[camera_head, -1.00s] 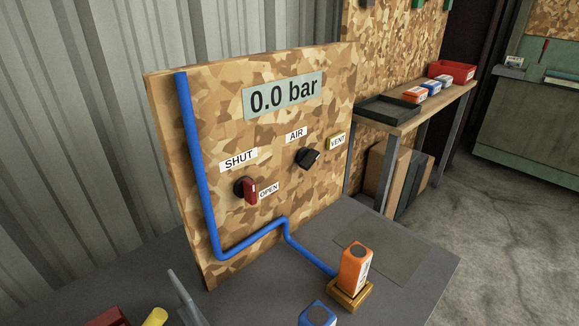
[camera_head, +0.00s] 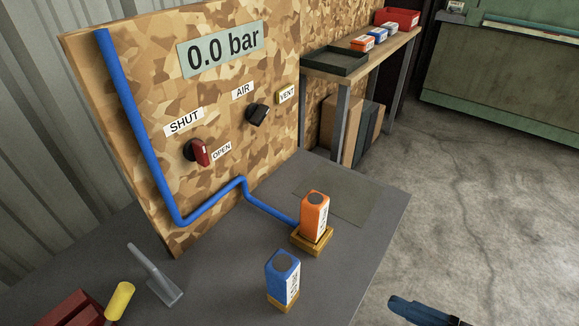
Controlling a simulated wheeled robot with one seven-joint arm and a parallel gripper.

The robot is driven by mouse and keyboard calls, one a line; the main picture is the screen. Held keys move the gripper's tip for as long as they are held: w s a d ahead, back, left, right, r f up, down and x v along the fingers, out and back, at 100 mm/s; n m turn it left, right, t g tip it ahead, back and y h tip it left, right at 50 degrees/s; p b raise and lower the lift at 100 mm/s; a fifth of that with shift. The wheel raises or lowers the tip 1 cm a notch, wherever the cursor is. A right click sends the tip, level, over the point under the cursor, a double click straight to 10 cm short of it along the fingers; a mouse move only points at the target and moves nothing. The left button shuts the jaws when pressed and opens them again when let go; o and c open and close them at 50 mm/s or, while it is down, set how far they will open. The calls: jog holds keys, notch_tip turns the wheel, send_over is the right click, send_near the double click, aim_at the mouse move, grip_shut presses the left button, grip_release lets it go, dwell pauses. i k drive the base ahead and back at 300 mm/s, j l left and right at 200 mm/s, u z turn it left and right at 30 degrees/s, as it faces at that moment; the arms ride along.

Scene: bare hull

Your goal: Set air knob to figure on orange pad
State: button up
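The black air knob (camera_head: 258,114) sits on the chipboard panel (camera_head: 240,140), between an AIR label (camera_head: 243,91) at upper left and a VENT label (camera_head: 286,95) at right. I cannot tell exactly where it points. The display (camera_head: 222,47) above reads 0.0 bar. An orange block (camera_head: 314,215) with a white side label stands upright on a yellow-brown base (camera_head: 312,244) at the blue pipe's end. Its writing is too small to read. A dark blue-and-black part, seemingly of my gripper (camera_head: 425,311), shows at the bottom edge, far from the knob; its fingers' opening is unclear.
A red lever (camera_head: 201,152) sits between SHUT and OPEN labels. A blue block (camera_head: 283,277) on a similar base stands nearer on the grey bench (camera_head: 225,270). A grey scraper-like tool (camera_head: 155,276) and red-yellow items (camera_head: 85,308) lie left. A side shelf (camera_head: 390,52) holds boxes.

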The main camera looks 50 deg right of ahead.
aim_at(255, 113)
jog(key=k+l, duration=0.2)
jog(key=l, duration=0.15)
jog(key=k+l, duration=0.2)
jog(key=l, duration=0.15)
jog(key=k+l, duration=0.15)
jog(key=l, duration=0.25)
jog(key=u, duration=0.05)
